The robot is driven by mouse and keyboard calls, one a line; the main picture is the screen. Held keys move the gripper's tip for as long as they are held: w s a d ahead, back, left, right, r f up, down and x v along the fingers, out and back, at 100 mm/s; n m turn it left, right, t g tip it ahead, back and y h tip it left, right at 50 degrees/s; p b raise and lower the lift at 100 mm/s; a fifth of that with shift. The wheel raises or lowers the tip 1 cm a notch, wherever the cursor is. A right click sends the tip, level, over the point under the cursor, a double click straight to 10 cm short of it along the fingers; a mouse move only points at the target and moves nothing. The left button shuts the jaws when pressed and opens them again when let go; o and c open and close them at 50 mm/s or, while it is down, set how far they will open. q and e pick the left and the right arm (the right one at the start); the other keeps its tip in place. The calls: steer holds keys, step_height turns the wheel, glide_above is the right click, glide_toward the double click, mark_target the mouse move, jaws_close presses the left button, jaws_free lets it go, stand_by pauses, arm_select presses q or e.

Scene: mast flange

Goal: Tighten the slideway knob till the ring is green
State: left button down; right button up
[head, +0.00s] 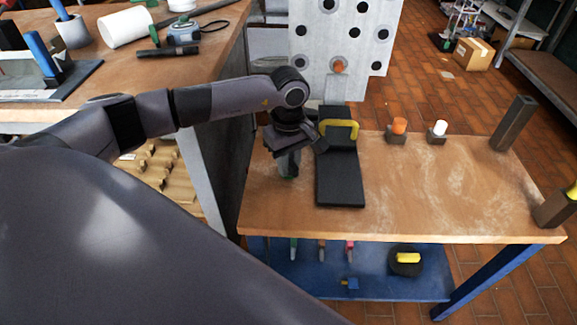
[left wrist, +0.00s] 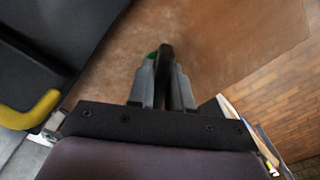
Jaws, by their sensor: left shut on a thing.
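My left gripper (head: 288,165) points down at the left part of the wooden table, left of the black slide-like block (head: 340,185). In the left wrist view its fingers (left wrist: 164,82) are closed on a narrow dark piece (left wrist: 166,58), apparently the slideway knob. A small green patch (left wrist: 152,56) shows beside the dark piece, probably part of the ring; the fingers hide most of it. Green also shows at the fingers in the head view. The block carries a yellow handle (head: 353,130), seen also in the left wrist view (left wrist: 30,112). My right gripper is out of view.
A pale panel with dark holes (head: 345,35) stands behind the wooden table (head: 440,190). An orange peg (head: 399,126) and a white peg (head: 440,128) stand in small blocks. The table's middle right is clear.

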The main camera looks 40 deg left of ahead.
arm_select(q)
steer(key=shift+m, duration=0.5)
steer(key=c, duration=1.1)
jaws_free()
steer(key=shift+r, duration=0.2)
step_height(320, 180, up, 5)
steer(key=p, duration=0.3)
steer(key=shift+f, duration=0.1)
